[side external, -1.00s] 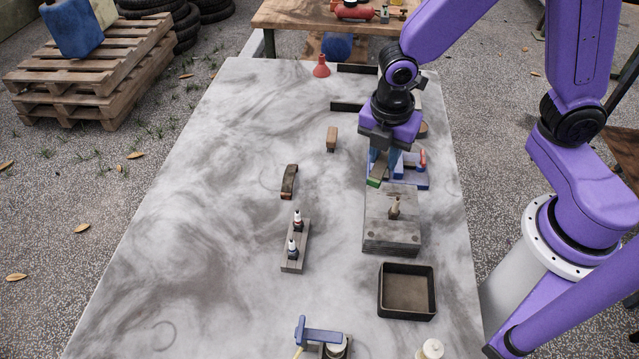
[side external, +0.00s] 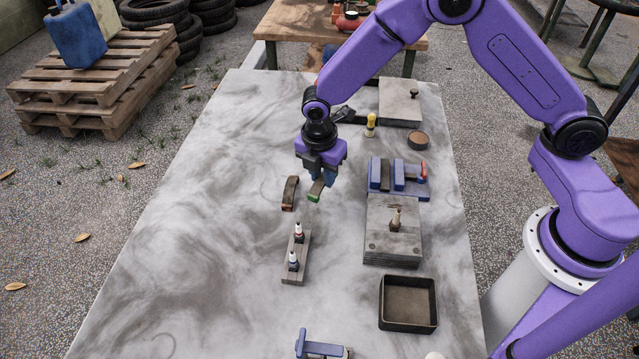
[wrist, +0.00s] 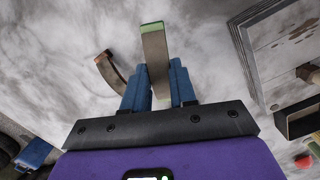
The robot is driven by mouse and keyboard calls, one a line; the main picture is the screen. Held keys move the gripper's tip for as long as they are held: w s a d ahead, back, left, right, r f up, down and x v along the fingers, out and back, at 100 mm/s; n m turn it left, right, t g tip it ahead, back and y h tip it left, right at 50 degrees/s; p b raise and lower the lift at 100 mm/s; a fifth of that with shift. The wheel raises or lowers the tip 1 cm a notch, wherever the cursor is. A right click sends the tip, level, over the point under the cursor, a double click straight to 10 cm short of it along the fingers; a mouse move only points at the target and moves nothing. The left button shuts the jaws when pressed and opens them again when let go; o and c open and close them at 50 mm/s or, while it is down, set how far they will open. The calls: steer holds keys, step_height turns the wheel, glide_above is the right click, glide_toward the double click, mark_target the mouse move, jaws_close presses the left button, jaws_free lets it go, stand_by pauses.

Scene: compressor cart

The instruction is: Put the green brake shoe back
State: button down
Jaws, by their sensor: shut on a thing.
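The green brake shoe (side external: 315,190) is a curved grey-brown strip with a green end. My gripper (side external: 322,178) is shut on it and holds it above the table, left of the blue vise. In the wrist view the shoe (wrist: 154,52) stands out from between the blue fingers (wrist: 158,88), green end farthest out. A second brake shoe (side external: 290,193), dark with a reddish end, stands on the table just left of my gripper. It also shows left of the held shoe in the wrist view (wrist: 113,74). The held shoe's height above the table is hard to tell.
The blue vise (side external: 385,178) with a red handle and a stacked metal block (side external: 392,243) lie to the right. A rack with two small bottles (side external: 294,263) is in front. A dark tray (side external: 408,279) is at front right. The table's left side (side external: 190,230) is clear.

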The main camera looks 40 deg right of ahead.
mark_target(319, 178)
steer(key=shift+w+a+f, duration=0.1)
steer(key=shift+w+f, duration=0.2)
steer(key=shift+f, duration=0.1)
steer(key=shift+w+f, duration=0.1)
steer(key=shift+f, duration=1.5)
steer(key=shift+f, duration=0.1)
steer(key=c, duration=0.9)
jaws_free()
steer(key=r, duration=0.4)
steer(key=a+r, duration=0.1)
steer(key=r, duration=0.7)
steer(key=shift+s+a+r, duration=0.1)
steer(key=shift+s+a, duration=0.1)
steer(key=shift+s, duration=0.15)
